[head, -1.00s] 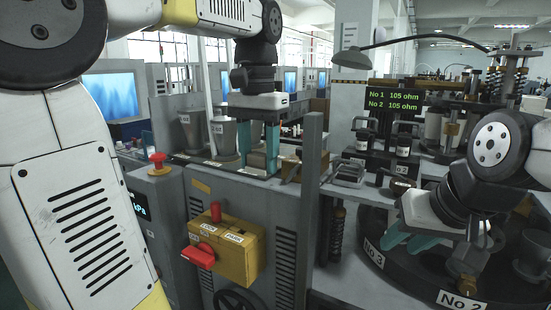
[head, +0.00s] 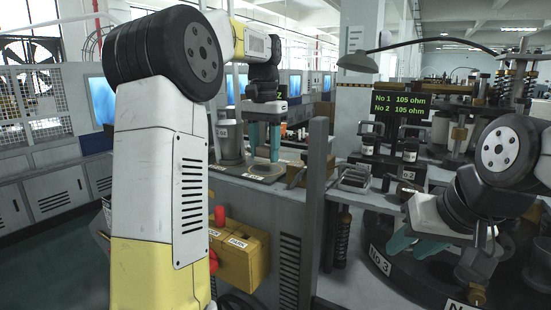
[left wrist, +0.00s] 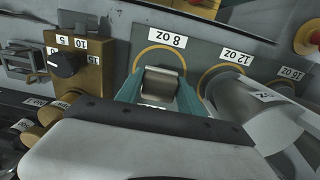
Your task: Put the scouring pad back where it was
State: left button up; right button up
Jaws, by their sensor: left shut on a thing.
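My left gripper (head: 264,157) reaches down to a station plate at the middle left of the head view. In the left wrist view its teal fingers (left wrist: 160,84) are shut on a small grey-brown piece (left wrist: 161,90) with a paler top edge. My right gripper (head: 415,243) is at the right, above the dark turntable, fingers apart and empty.
A grey cup-shaped form (left wrist: 240,108) stands at the 12 OZ ring beside my left fingers. A brass block with a dial (left wrist: 75,62) is on their other side. A grey post (head: 317,180) stands between my arms. A yellow box (head: 240,250) is below the station.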

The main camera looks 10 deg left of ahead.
pick_arm(q)
jog(key=shift+f, duration=1.1)
jog(key=shift+f, duration=0.1)
jog(key=o, duration=1.3)
